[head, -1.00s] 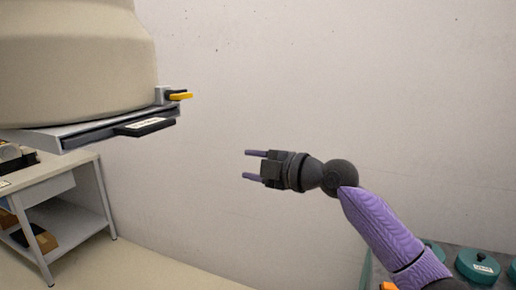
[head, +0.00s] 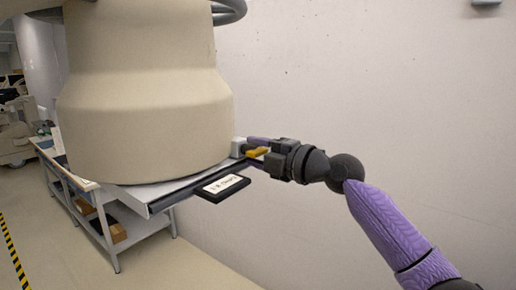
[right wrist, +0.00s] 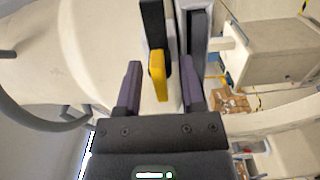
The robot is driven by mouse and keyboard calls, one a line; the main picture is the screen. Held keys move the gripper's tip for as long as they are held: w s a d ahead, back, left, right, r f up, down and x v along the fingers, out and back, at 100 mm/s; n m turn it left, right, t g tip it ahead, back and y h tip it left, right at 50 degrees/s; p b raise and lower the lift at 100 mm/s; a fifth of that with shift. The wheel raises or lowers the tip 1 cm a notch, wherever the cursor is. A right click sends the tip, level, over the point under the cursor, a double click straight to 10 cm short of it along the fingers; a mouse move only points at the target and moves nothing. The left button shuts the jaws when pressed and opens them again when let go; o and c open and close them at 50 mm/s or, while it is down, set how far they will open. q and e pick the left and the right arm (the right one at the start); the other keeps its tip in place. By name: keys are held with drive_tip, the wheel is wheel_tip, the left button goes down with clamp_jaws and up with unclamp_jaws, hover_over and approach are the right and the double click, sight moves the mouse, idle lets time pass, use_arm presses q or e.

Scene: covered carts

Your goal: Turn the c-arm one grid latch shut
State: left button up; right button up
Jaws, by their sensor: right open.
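The c-arm's big cream round housing (head: 145,105) fills the left of the head view, with a flat grid tray (head: 165,192) under it. A black labelled handle (head: 223,187) sticks out of the tray's front. The grid latch, a small lever with a yellow tip (head: 257,152), sits at the tray's right corner; the yellow tip also shows in the right wrist view (right wrist: 157,76). My right gripper (head: 262,146) is open at the latch. In the right wrist view its two purple fingers (right wrist: 160,85) stand on either side of the yellow tip, with gaps. My left gripper is out of view.
A white workbench (head: 95,205) with a lower shelf stands behind and below the housing. A plain wall (head: 380,80) runs along the right. Yellow-black floor tape (head: 12,250) lies at the far left. The space below the tray's front is clear.

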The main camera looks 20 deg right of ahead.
drive_tip(key=shift+w, duration=0.1)
clamp_jaws()
